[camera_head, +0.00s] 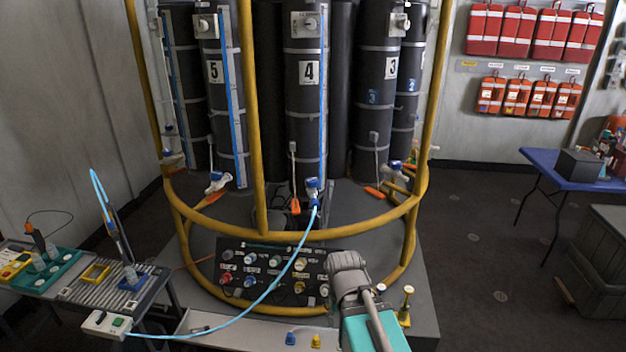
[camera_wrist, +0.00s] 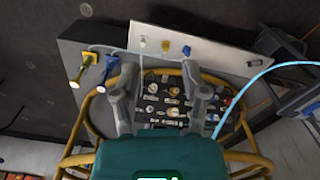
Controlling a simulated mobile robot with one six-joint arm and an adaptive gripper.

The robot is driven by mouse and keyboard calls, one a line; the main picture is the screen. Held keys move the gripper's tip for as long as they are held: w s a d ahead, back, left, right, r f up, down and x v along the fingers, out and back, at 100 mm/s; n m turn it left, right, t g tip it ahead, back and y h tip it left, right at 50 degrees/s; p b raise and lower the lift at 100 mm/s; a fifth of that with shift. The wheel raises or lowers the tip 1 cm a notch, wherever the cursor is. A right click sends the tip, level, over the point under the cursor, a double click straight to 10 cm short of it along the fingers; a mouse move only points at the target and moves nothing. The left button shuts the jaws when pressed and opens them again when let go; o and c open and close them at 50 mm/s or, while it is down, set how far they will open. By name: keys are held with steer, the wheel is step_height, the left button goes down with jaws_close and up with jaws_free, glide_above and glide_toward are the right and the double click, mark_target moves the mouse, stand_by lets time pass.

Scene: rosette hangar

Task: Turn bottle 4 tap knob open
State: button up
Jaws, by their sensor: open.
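Bottle 4 (camera_head: 306,130) is the dark upright cylinder with a white "4" label, at the centre of the rosette in the head view. A blue and white tap (camera_head: 313,186) sits at its foot, and a light blue hose (camera_head: 303,246) runs down from it. The tap is small, so I cannot tell how its knob is turned. An orange-ended piece (camera_head: 295,205) hangs just left of the tap. My gripper (camera_head: 347,262) is below and to the right of the tap, clear of it. In the wrist view my gripper (camera_wrist: 163,82) is open, with nothing between its fingers.
The yellow frame (camera_head: 340,222) curves across below the tap. A panel with several coloured knobs (camera_head: 262,274) stands under it and shows between my fingers in the wrist view (camera_wrist: 165,100). A workbench (camera_head: 95,290) is at left, a blue table (camera_head: 565,167) at right.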

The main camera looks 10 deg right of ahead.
steer(key=o, duration=0.5)
steer(key=shift+w+a, duration=0.2)
steer(key=shift+w, duration=0.05)
steer(key=shift+o, duration=0.2)
steer(key=shift+w+a+m+y, duration=0.15)
steer(key=shift+w+m+y, duration=0.15)
steer(key=shift+w, duration=0.05)
steer(key=w+a+r+m+t+y, duration=0.2)
steer(key=w+m+y, duration=0.35)
steer(key=w, duration=0.45)
steer(key=m+t+y+b, duration=0.2)
steer(key=m+t+y, duration=0.4)
steer(key=m+t, duration=1.1)
glide_toward(317, 181)
step_height(317, 181, up, 4)
steer(key=s+d+m+g, duration=0.1)
steer(key=d+m+g, duration=0.2)
steer(key=m+g, duration=0.2)
steer(key=shift+a+f, duration=0.1)
steer(key=shift+a, duration=0.15)
steer(key=x, duration=1.3)
steer(key=shift+w+a+f, duration=0.3)
